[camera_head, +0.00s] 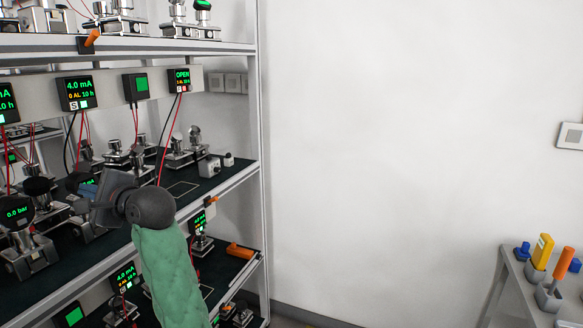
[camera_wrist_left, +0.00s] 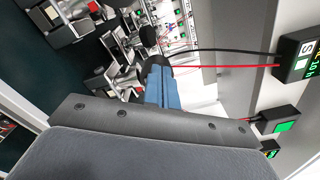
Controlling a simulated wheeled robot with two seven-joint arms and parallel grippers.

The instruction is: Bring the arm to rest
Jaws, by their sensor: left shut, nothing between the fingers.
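My left arm, in a green sleeve, reaches up from the bottom of the head view to the middle shelf of the rack. Its dark wrist and grey gripper body hang in front of the shelf, with the left gripper (camera_head: 88,188) pointing in among the instruments. In the left wrist view the blue fingers of the left gripper (camera_wrist_left: 160,88) are together with nothing between them. A dark round cap shows right beyond the fingertips; whether they touch it I cannot tell. My right gripper is in neither view.
The rack's middle shelf (camera_head: 226,176) carries several metal transmitters, with a gauge reading 0.0 bar (camera_head: 18,212) at left. Red and black wires hang from displays, including one reading OPEN (camera_head: 180,79). A grey cart (camera_head: 515,290) stands at lower right. Space before the white wall is clear.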

